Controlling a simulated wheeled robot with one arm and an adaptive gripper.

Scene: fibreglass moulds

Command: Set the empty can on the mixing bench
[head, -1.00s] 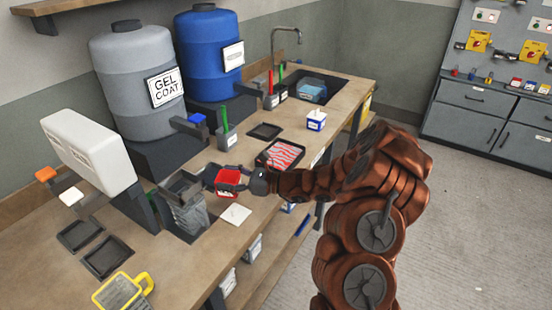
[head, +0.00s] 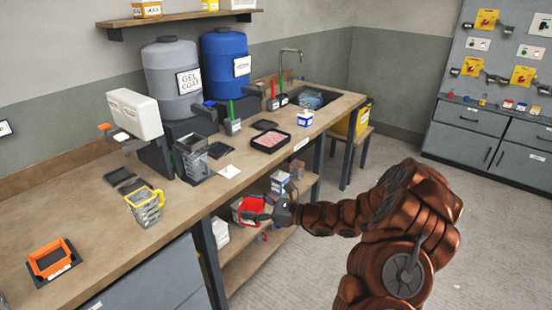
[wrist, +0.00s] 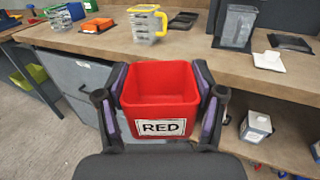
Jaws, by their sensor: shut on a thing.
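A red square can labelled "RED" (wrist: 160,80) is held upright in my gripper (wrist: 161,97), with one finger on each side. Its inside looks empty in the wrist view. In the head view the can (head: 250,204) and my gripper (head: 262,210) are in front of the wooden bench (head: 185,232), off its front edge and over the aisle side. The can is partly hidden by the fingers there. I cannot tell which stretch of this bench is the mixing one.
Bare wood lies left of the jug. A lower shelf (head: 262,262) holds small boxes. The floor at right is clear.

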